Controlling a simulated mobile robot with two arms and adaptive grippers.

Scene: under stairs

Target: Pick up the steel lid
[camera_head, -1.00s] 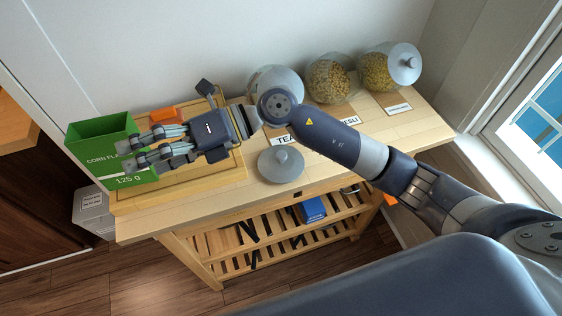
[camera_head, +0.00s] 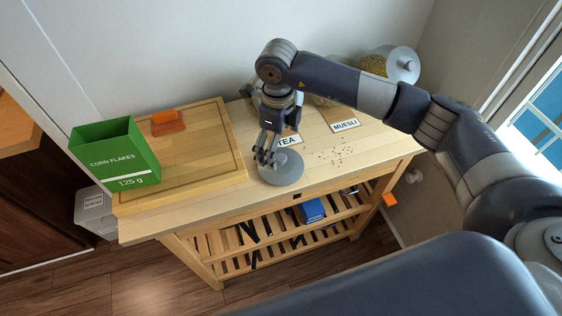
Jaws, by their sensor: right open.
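The steel lid (camera_head: 283,174) is a round grey disc with a knob, lying flat near the front edge of the wooden table (camera_head: 185,213). My right gripper (camera_head: 266,160) points down at the left part of the lid, its fingers open. The fingers overlap the knob in the picture and hide part of it. I cannot tell whether they touch the lid. My left gripper is not in view.
Behind the lid are a TEA label (camera_head: 290,140), a MUESLI label (camera_head: 345,126) and scattered bits. Jars at the back are partly hidden by my arm. A green corn flakes box (camera_head: 118,158) and an orange item (camera_head: 167,121) stand left, around a wooden board (camera_head: 205,140).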

